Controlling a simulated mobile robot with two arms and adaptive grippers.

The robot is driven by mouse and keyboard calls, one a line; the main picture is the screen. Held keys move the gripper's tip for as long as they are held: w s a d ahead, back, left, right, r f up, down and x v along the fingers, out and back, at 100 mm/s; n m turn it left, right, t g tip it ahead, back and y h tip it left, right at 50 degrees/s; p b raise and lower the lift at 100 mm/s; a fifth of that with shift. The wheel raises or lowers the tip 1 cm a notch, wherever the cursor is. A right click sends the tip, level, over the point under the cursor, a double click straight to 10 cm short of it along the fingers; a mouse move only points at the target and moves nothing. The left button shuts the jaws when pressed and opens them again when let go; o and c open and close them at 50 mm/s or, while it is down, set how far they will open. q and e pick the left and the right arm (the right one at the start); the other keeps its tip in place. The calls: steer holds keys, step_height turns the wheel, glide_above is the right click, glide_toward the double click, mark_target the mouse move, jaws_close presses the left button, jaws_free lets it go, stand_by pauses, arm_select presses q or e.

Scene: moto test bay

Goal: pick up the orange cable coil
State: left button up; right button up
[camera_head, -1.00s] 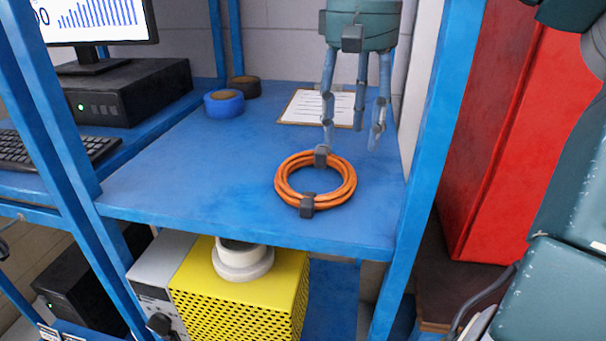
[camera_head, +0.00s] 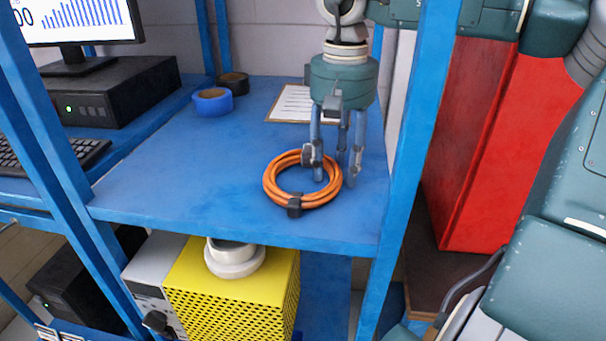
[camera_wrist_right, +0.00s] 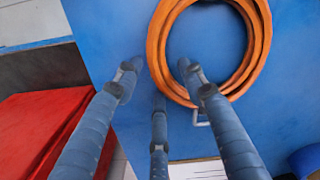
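The orange cable coil (camera_head: 271,184) lies flat on the blue shelf (camera_head: 180,165), with a dark tie (camera_head: 295,206) at its front. My right gripper (camera_head: 333,178) is over the coil's right side, with its fingers open and pointing down. In the right wrist view my right gripper (camera_wrist_right: 159,76) has one fingertip outside the ring of the coil (camera_wrist_right: 262,40) and another over its inside, with the cable strand between them. I cannot tell whether the fingers touch it. My left gripper is not in view.
A blue tape roll (camera_head: 212,102), a dark tape roll (camera_head: 233,83) and a clipboard (camera_head: 289,104) lie farther back. A blue post (camera_head: 412,150) stands right of my gripper, a red cabinet (camera_head: 480,150) beyond it.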

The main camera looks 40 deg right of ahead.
jaws_close()
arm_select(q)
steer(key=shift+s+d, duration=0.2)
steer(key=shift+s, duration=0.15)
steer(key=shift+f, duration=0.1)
arm_select(e)
steer(key=shift+r, duration=0.15)
steer(key=shift+w+r, duration=0.1)
steer(key=shift+r, duration=0.5)
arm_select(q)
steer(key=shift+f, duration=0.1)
arm_select(e)
step_height(320, 180, up, 19)
steer(key=shift+f, duration=0.15)
